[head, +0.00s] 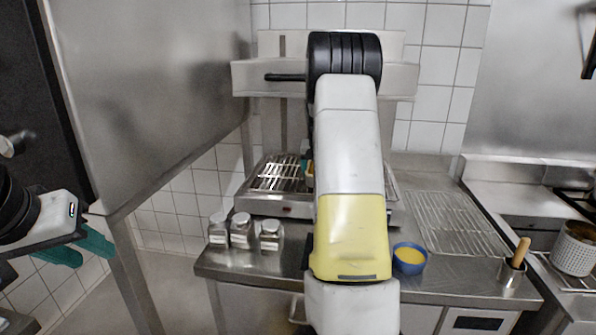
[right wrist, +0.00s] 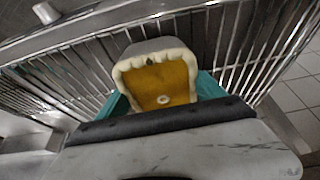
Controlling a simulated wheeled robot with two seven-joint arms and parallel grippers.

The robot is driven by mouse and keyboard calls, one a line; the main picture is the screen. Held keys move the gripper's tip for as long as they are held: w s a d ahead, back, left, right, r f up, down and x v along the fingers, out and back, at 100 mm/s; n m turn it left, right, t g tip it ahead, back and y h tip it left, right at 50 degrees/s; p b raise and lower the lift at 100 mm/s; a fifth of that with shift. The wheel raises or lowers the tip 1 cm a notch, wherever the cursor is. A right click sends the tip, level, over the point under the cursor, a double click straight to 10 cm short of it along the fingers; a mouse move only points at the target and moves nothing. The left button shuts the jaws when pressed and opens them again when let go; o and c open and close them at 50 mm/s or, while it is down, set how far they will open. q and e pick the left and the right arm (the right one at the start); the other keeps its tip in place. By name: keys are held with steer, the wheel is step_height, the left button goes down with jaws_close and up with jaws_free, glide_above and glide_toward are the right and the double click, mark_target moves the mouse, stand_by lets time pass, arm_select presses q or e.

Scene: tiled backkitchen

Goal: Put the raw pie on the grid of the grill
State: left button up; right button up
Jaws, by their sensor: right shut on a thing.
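The raw pie (right wrist: 160,82) has a pale crimped crust and orange filling. In the right wrist view it sits between the teal fingers of my right gripper (right wrist: 161,96), which is shut on it. The bars of the grill's grid (right wrist: 225,48) show behind and on both sides of the pie; I cannot tell whether it touches them. In the head view the grid (head: 275,174) lies in the grill (head: 268,206), and my right arm hides nearly all of the gripper and pie. My left gripper (head: 78,250) is open and empty at the far left, away from the counter.
Several glass jars (head: 241,232) stand in front of the grill at left. A blue bowl (head: 409,260) with yellow contents and a metal pot (head: 511,272) with a wooden handle stand at right. The grill's upper housing (head: 397,80) hangs above the grid. A drainer (head: 446,222) lies right.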

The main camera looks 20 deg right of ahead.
steer(key=shift+w+d, duration=0.2)
steer(key=shift+w, duration=0.1)
steer(key=shift+f, duration=0.3)
steer(key=shift+s+a+r, duration=0.1)
steer(key=o, duration=2.1)
steer(key=shift+f, duration=0.25)
